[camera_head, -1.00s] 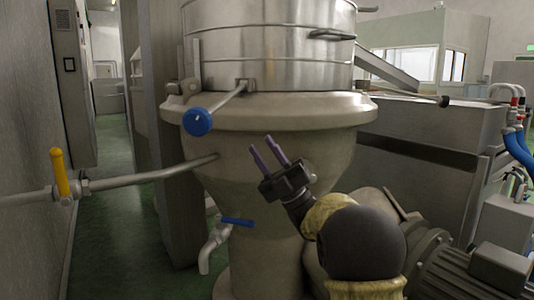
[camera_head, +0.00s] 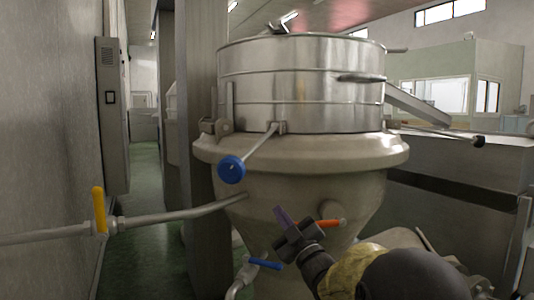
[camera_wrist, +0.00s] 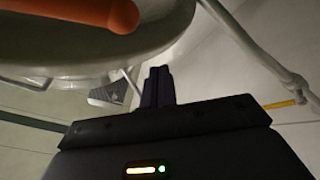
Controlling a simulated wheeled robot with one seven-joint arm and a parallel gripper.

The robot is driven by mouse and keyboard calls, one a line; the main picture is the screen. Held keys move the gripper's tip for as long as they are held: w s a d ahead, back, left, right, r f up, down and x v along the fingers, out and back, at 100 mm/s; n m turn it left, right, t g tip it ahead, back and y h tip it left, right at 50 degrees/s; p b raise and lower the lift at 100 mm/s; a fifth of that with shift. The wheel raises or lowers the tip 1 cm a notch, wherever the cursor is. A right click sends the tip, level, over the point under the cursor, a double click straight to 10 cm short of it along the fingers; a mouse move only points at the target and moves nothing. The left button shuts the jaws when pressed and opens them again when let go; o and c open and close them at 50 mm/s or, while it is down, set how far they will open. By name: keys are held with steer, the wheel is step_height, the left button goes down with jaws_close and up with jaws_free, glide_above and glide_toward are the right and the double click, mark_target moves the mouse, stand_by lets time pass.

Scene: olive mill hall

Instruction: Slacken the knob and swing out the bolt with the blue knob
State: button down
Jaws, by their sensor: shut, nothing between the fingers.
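The blue knob (camera_head: 231,169) is on the free end of a swing bolt (camera_head: 263,146). The bolt slants down and left from a bracket at the base of the steel drum (camera_head: 300,85), and the knob hangs in front of the cream flange (camera_head: 310,152). My gripper (camera_head: 279,212) is below and right of the knob, apart from it, in front of the cone. Its fingers are together and empty; they also show in the wrist view (camera_wrist: 158,86). The knob is not recognisable in the wrist view.
An orange handle (camera_head: 331,223) is just right of my gripper. A blue-handled tap (camera_head: 264,264) sits below. A pipe (camera_head: 175,215) with a yellow lever (camera_head: 99,210) crosses at left. Another rod with a black knob (camera_head: 478,141) points right. A green-floored aisle is at left.

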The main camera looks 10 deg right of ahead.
steer(key=s+d+f+m+g+h+p, duration=0.1)
steer(key=s+f+m+g+h+p, duration=0.1)
steer(key=s+f+m+g+h, duration=0.45)
steer(key=s+d+f+m+g+h+p, duration=0.1)
steer(key=d+f+m+g+h+p, duration=0.15)
steer(key=f, duration=0.65)
steer(key=s+f+m+g+p, duration=0.25)
steer(key=s+g, duration=0.25)
steer(key=s, duration=0.5)
steer(key=s+f+m+g+p, duration=0.25)
steer(key=s+f+g, duration=0.2)
steer(key=s, duration=0.55)
steer(key=w+a+r+m+g+y+p, duration=0.2)
steer(key=w+r+m+y+p, duration=0.35)
steer(key=r+p, duration=0.5)
steer(key=w+a+r+m+g+y+p, duration=0.2)
steer(key=w+r+m+y+p, duration=0.35)
steer(key=p, duration=0.85)
steer(key=w+d+r+m+t+y+p, duration=0.2)
steer(key=w+d+r+m+t+p, duration=0.1)
steer(key=r+p, duration=0.3)
steer(key=w+d+r+m+t+y+p, duration=0.3)
steer(key=w+r+m+t+p, duration=0.2)
steer(key=r, duration=0.6)
steer(key=shift+w+d+r+m+y+p, duration=0.2)
steer(key=shift+w+d+m+y+p, duration=0.15)
steer(key=shift+w, duration=0.45)
